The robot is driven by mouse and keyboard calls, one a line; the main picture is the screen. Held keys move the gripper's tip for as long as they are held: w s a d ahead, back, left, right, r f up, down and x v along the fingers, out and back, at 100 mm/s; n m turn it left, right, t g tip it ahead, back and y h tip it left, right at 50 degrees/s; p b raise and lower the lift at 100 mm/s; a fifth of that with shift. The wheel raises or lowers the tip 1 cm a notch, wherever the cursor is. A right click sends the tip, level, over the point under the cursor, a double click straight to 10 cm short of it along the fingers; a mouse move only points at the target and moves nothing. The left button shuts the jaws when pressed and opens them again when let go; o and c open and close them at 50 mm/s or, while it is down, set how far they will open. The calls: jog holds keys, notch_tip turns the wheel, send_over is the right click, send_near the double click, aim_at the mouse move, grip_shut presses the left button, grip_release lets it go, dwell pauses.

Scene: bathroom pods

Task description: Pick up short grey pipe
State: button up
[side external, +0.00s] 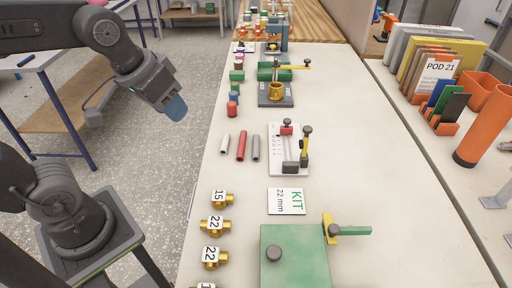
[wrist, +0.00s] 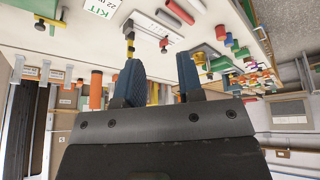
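Three short pipes lie side by side on the pale bench: a short light-grey pipe (side external: 224,143) at left, a longer red pipe (side external: 241,146) in the middle, and a darker grey pipe (side external: 256,147) at right. In the wrist view the red pipe (wrist: 180,12), the darker grey pipe (wrist: 168,19) and the light-grey pipe (wrist: 197,5) show at the top edge. My gripper (side external: 175,108) hangs over the floor, left of the bench edge, up and left of the pipes. In the wrist view its blue fingers (wrist: 158,78) are apart with nothing held between them.
A white measuring fixture (side external: 289,165) with clamps stands just right of the pipes. Brass fittings (side external: 215,224), a KIT card (side external: 286,201) and a green block (side external: 295,255) are nearer. Coloured caps (side external: 232,110) line the bench's left edge beyond the pipes.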

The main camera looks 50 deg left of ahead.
jog(key=w+a+f+n+g, duration=0.15)
jog(key=w+n, duration=0.25)
jog(key=w, duration=0.8)
jog(key=n+g, duration=0.3)
jog(key=n, duration=0.1)
send_over(256, 145)
notch_tip(256, 145, down, 10)
jog(key=f, duration=0.1)
notch_tip(256, 145, down, 13)
jog(key=shift+f, duration=0.2)
grip_shut()
